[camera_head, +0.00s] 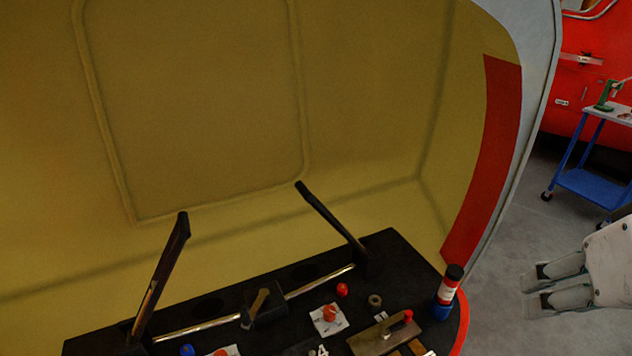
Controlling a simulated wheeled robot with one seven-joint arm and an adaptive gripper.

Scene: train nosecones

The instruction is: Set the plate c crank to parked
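I cannot read which plate is plate c. A brass-coloured plate (374,341) with a red knob (407,316) lies on the black bench at the lower right. A white plate (320,327) carries an orange-red knob (329,314). Another white plate shows partly at the bottom edge, with a red part on it. No crank position or parked mark is legible. My gripper (532,290) is at the right, off the bench and over the grey floor. Its two fingers point left, with a gap between them and nothing held.
The black bench (393,256) bears two dark upright levers (165,270) (330,217), a metal rail and a black block (263,305). A yellow shell wall rises behind. A blue cart (594,186) stands far right.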

